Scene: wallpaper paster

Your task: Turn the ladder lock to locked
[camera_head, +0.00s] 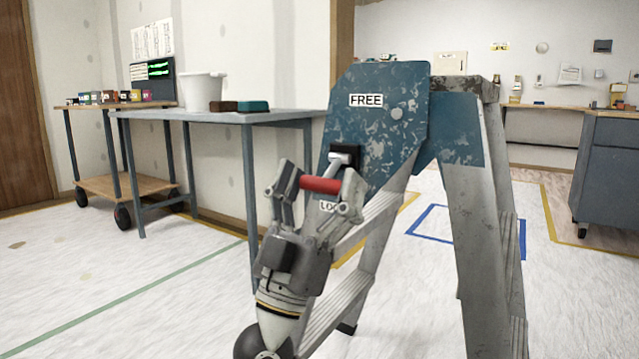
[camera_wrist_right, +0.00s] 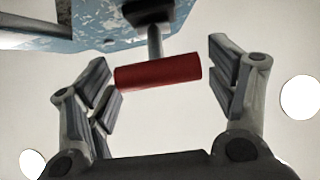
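The ladder lock is a red cylindrical grip (camera_head: 320,184) on a short metal lever from a black pivot (camera_head: 345,155) on the ladder's blue side plate (camera_head: 385,125). A FREE label (camera_head: 366,100) is above the pivot. The right wrist view shows the grip (camera_wrist_right: 158,71) between the spread fingers, with a gap at the right finger. My left gripper is out of view.
The ladder's grey legs (camera_head: 475,230) stand close to the right of my right arm. A grey table (camera_head: 290,117) with a white bucket (camera_head: 203,92) stands behind at left. A grey cabinet (camera_head: 612,170) is at far right. The floor at left is clear.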

